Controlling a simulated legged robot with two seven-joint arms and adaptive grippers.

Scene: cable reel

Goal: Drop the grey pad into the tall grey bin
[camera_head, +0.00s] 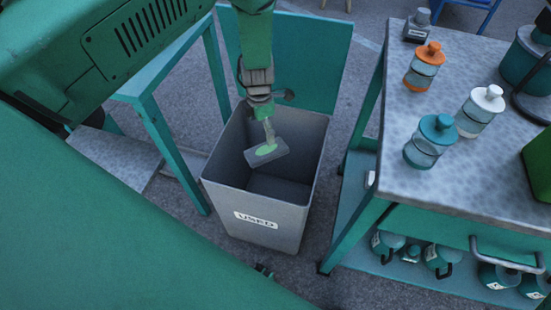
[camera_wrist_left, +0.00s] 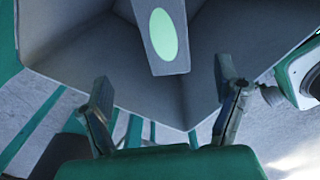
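The tall grey bin (camera_head: 285,212), labelled "USED", stands open on the floor in the head view; its inner walls (camera_wrist_left: 95,45) fill the upper left wrist view. The grey pad (camera_head: 279,150), with a green oval on its face, shows within the bin's opening. My left gripper (camera_head: 268,132) points down over the bin, just above the pad in the picture. In the left wrist view the fingers (camera_wrist_left: 163,88) are spread apart, and the pad (camera_wrist_left: 146,22) lies beyond their tips, apart from both. The pad's height in the bin cannot be told. My right gripper is not seen.
A grey-topped bench (camera_head: 455,185) stands right of the bin, holding an orange-capped bottle (camera_head: 423,70), a white-capped bottle (camera_head: 476,115) and a teal-capped bottle (camera_head: 427,147). Several containers sit on its lower shelf. A teal panel (camera_head: 315,55) stands behind the bin, and a teal frame (camera_head: 170,150) to its left.

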